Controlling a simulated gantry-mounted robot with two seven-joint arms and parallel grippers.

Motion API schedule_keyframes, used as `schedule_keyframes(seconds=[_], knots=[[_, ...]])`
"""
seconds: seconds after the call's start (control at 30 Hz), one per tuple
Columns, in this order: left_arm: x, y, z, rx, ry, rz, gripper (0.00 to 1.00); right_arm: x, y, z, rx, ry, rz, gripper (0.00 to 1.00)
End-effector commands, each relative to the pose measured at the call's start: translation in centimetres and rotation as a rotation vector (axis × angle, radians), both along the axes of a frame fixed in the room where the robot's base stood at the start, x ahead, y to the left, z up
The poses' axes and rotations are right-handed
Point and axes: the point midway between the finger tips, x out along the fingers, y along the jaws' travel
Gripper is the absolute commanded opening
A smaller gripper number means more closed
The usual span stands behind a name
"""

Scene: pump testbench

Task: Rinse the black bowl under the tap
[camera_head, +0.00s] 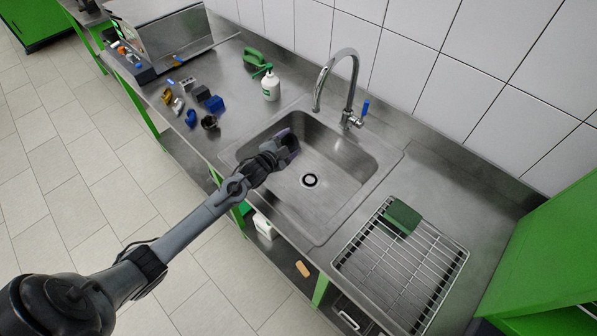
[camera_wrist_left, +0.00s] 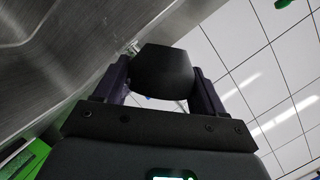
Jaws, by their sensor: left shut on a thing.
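My left gripper (camera_head: 287,146) is over the left part of the steel sink (camera_head: 345,165). It is shut on the black bowl (camera_wrist_left: 165,72), which sits between the two purple fingers in the left wrist view. In the head view the bowl is hard to tell apart from the dark gripper. The chrome tap (camera_head: 352,72) arches over the back of the sink, to the right of the gripper and apart from it. Its blue lever (camera_head: 365,107) is at the right of its base. No water stream shows. My right gripper is not in view.
A white bottle (camera_head: 271,86) and a green object (camera_head: 254,58) stand behind the sink's left side. A small dark cup-like thing (camera_head: 209,123) and several small parts lie on the left counter. A wire rack (camera_head: 400,262) with a green pad (camera_head: 403,217) lies right of the sink.

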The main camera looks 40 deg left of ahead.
Motion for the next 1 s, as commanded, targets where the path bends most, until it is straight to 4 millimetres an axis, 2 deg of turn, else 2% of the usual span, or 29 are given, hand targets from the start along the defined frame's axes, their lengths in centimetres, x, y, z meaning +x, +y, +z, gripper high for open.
schedule_keyframes(seconds=[0.03, 0.17, 0.67, 1.0], knots=[[0.0, -0.1, -0.8, 0.02, -0.005, -0.001, 0.38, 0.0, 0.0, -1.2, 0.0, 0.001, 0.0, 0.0], [-0.1, -0.2, -0.3, 0.039, -0.009, -0.001, 0.38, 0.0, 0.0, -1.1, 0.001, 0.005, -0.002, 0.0], [-0.2, -0.8, -0.8, 0.113, -0.022, -0.001, 0.38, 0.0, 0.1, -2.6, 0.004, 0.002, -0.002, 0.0], [-0.3, -1.2, -0.9, 0.238, -0.045, -0.002, 0.38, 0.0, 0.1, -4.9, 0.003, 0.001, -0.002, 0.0]])
